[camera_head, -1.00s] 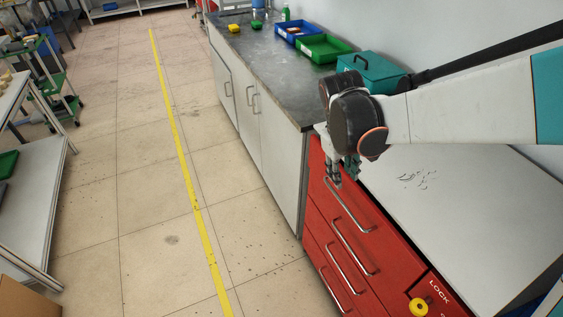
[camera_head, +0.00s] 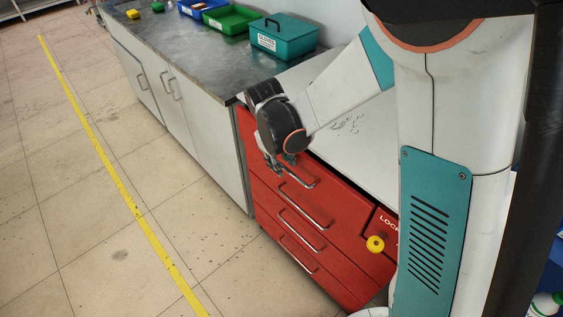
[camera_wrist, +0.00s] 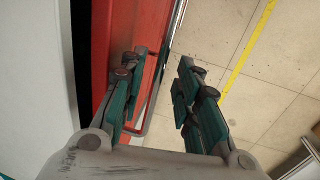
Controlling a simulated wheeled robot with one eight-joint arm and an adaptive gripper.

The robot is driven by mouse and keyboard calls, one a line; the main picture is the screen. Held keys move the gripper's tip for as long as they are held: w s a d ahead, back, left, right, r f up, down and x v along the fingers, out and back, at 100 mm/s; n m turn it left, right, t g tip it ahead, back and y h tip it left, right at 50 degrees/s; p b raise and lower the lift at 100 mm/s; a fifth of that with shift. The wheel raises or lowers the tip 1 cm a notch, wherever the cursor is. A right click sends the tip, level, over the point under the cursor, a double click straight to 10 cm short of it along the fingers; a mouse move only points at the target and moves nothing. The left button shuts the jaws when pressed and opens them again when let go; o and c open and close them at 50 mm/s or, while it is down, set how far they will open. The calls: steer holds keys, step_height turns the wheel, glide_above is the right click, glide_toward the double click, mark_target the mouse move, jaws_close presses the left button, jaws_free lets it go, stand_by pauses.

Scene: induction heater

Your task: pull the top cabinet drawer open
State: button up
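The red cabinet (camera_head: 262,205) has several drawers with metal bar handles. The top drawer (camera_head: 340,203) has its bar handle (camera_head: 303,184) near the worktop edge. My gripper (camera_head: 277,168) is at the far end of that handle in the head view. In the wrist view, my gripper (camera_wrist: 158,88) has its two fingers well apart. The handle (camera_wrist: 158,85) passes through the gap between them, nearer the left finger; I see no clear grip on it. A dark strip lies between the pale worktop and the red front; I cannot tell if the drawer is slightly open.
A yellow knob (camera_head: 375,243) sits beside the LOCK label on the cabinet. A grey counter (camera_head: 185,55) with white doors adjoins the cabinet and bears a teal box (camera_head: 283,42) and green bin (camera_head: 232,20). The tiled floor (camera_head: 100,200) in front is clear.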

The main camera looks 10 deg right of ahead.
jaws_close()
steer(key=s+a, duration=0.8)
steer(key=a, duration=0.4)
steer(key=s+a, duration=0.9)
steer(key=a, duration=0.4)
jaws_free()
steer(key=shift+w, duration=0.1)
steer(key=shift+d, duration=0.15)
